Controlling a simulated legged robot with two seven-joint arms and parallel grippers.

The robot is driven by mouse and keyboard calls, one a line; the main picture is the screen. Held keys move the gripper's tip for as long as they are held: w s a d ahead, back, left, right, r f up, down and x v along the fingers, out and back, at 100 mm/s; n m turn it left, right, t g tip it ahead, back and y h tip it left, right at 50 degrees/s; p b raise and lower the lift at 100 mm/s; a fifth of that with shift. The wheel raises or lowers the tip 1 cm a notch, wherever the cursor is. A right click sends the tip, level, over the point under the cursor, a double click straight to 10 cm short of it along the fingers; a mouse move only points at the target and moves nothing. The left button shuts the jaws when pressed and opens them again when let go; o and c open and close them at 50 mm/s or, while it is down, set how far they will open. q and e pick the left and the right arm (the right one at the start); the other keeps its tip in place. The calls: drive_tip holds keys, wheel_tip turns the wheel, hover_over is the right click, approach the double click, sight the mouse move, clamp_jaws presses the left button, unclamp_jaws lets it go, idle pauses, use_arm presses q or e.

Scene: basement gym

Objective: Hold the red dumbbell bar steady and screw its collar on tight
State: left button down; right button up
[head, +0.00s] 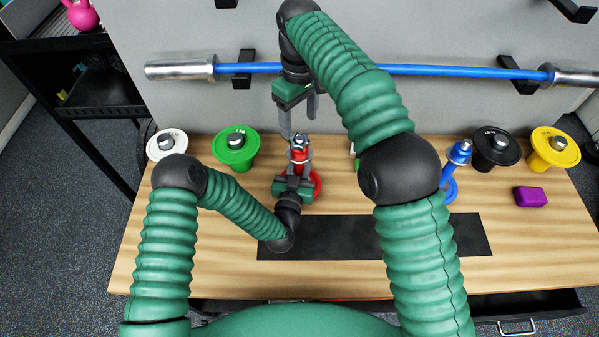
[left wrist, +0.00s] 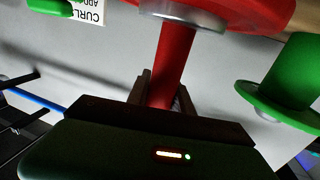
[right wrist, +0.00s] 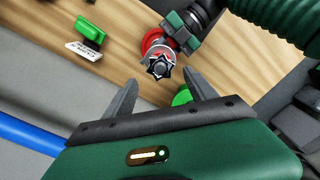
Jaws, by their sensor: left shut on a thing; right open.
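The red dumbbell bar (head: 300,156) stands upright on the wooden bench with a red plate (head: 316,184) at its lower end. My left gripper (head: 295,178) is shut around the red bar, which also shows between its fingers in the left wrist view (left wrist: 172,62). A star-shaped dark and silver collar (right wrist: 160,67) sits at the bar's top end; how tightly it sits I cannot tell. My right gripper (head: 298,115) is open and empty, pointing down just above the collar. In the right wrist view its fingers (right wrist: 160,92) are spread, with the collar beyond their tips.
White (head: 167,143), green (head: 236,147), black (head: 495,148) and yellow (head: 553,148) pieces stand along the bench's back. A blue dumbbell (head: 457,155) and purple block (head: 530,197) are at right. A blue barbell (head: 440,70) hangs behind. The black mat (head: 370,238) is bare.

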sight(300, 137)
wheel_tip(300, 137, down, 6)
idle(0.4)
clamp_jaws()
drive_tip(key=shift+o, duration=0.9)
unclamp_jaws()
wheel_tip(300, 137, up, 8)
drive_tip(key=shift+f, duration=0.25)
use_arm(q)
drive_tip(key=c, duration=1.1)
unclamp_jaws()
drive_tip(key=shift+o, duration=0.2)
